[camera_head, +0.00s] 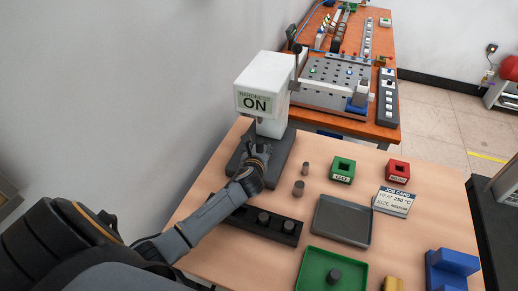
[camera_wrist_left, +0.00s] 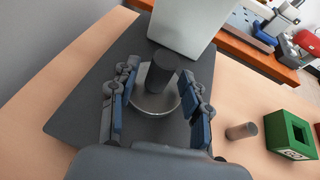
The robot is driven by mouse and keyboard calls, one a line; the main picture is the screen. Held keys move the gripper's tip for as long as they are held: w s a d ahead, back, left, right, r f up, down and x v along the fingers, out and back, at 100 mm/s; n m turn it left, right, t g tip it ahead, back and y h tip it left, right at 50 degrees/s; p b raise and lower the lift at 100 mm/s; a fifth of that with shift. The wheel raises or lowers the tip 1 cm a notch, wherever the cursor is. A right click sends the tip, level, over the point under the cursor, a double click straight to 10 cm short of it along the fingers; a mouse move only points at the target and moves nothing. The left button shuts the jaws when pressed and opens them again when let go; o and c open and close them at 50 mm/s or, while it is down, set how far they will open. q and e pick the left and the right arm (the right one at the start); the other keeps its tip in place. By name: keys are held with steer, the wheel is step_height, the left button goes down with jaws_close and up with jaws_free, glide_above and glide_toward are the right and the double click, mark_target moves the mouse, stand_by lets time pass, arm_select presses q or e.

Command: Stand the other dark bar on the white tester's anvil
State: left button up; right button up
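The white tester (camera_head: 264,85), with a panel reading ON, stands at the table's back left on a dark base (camera_head: 285,150). In the left wrist view a dark bar (camera_wrist_left: 162,72) appears to stand on the tester's round silver anvil (camera_wrist_left: 150,104). My left gripper (camera_head: 258,152) is low over the base, its fingers open on either side of the bar, with gaps visible to both. In the head view the gripper hides the anvil and this bar. My right gripper is out of view.
A black rack (camera_head: 246,222) holding dark pieces lies in front of the tester. A grey tray (camera_head: 343,221), a green tray (camera_head: 312,266) with a dark bar, green (camera_head: 343,169) and red (camera_head: 398,170) boxes, a job card (camera_head: 394,201) and a blue block (camera_head: 452,267) are to the right.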

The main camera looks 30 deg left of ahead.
arm_select(q)
steer(key=shift+r, duration=0.15)
steer(key=shift+r, duration=0.3)
steer(key=v, duration=1.2)
steer(key=shift+f, duration=0.2)
steer(key=shift+s+d+f, duration=0.1)
